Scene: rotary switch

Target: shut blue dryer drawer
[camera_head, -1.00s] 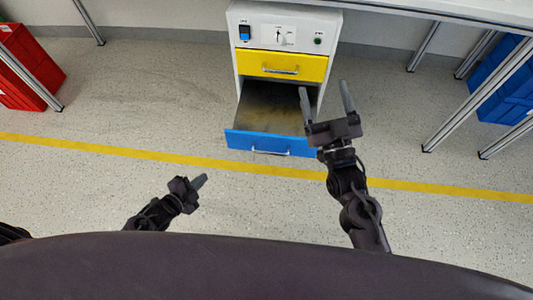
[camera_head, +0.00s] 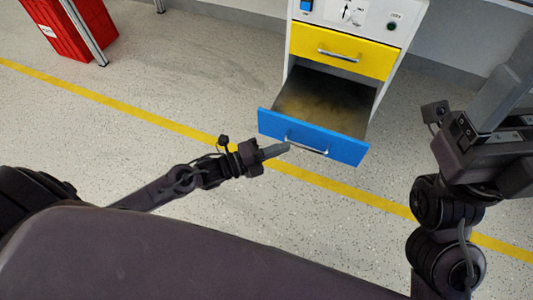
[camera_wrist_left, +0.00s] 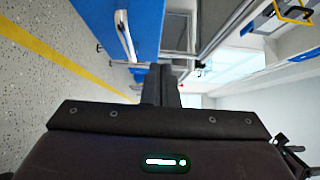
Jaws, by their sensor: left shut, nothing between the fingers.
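The blue dryer drawer (camera_head: 343,147) is pulled out at the bottom of the white cabinet, its inside showing. A silver handle (camera_head: 306,147) runs along its front. In the left wrist view the blue front (camera_wrist_left: 147,25) and handle (camera_wrist_left: 125,35) stand ahead, upper left of the fingers. My left gripper (camera_head: 287,148) is shut and empty, its tips close to the drawer front near the handle; I cannot tell whether they touch. It also shows in the left wrist view (camera_wrist_left: 160,72). My right gripper (camera_head: 512,75) is at the right edge, fingers apart, away from the drawer.
A closed yellow drawer (camera_head: 368,55) sits above the blue one, under a panel with a blue switch (camera_head: 306,5) and a knob. A red crate (camera_head: 82,35) stands at the far left by a table leg. The floor left of the cabinet is clear.

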